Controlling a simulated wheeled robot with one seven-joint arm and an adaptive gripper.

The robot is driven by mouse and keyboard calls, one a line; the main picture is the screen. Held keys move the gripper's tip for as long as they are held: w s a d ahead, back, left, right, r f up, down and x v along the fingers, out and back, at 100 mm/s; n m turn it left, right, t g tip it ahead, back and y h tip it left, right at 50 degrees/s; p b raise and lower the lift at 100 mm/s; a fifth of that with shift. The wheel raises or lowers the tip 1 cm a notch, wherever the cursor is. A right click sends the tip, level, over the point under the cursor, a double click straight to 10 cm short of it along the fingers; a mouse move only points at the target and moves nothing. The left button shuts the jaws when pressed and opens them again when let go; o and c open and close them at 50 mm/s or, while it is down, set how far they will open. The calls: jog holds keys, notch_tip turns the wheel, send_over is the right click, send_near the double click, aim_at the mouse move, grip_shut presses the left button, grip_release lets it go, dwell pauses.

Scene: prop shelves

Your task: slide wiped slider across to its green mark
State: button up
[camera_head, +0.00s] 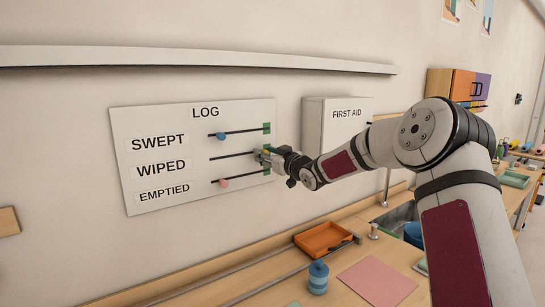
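The white LOG board (190,195) hangs on the wall with rows SWEPT, WIPED and EMPTIED, each with a dark slider rail. The WIPED rail (232,155) is the middle one. My gripper (261,156) is at its right end, in front of the green mark there. A small yellowish patch shows at the fingertips; I cannot tell whether it is the wiped knob, and no knob shows along the rest of that rail. The blue SWEPT knob (220,136) and pink EMPTIED knob (223,183) sit near the left of their rails. The finger opening is too small to tell.
A white FIRST AID cabinet (326,114) is on the wall just right of the board, close to my forearm. Below, the counter holds an orange tray (324,238), a blue jar (318,278) and a pink sheet (377,282). A long shelf (190,58) runs above.

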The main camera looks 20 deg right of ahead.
jog(key=v, duration=1.1)
jog(key=shift+s, duration=0.35)
jog(key=shift+d, duration=0.15)
jog(key=s+a+f+m+g+h, duration=0.1)
jog(key=s+g, duration=0.3)
jog(key=s, duration=1.1)
jog(key=s+a+f+m+g+h, duration=0.1)
jog(key=s+a+m+g+h, duration=0.1)
jog(key=s, duration=1.4)
jog(key=s+a+f+m+g+h, duration=0.1)
jog(key=s+a+g, duration=0.3)
jog(key=s, duration=1.1)
jog(key=shift+s+a+f+m+g+h, duration=0.15)
jog(key=shift+m+g+h, duration=0.65)
jog(key=shift+m+g, duration=0.1)
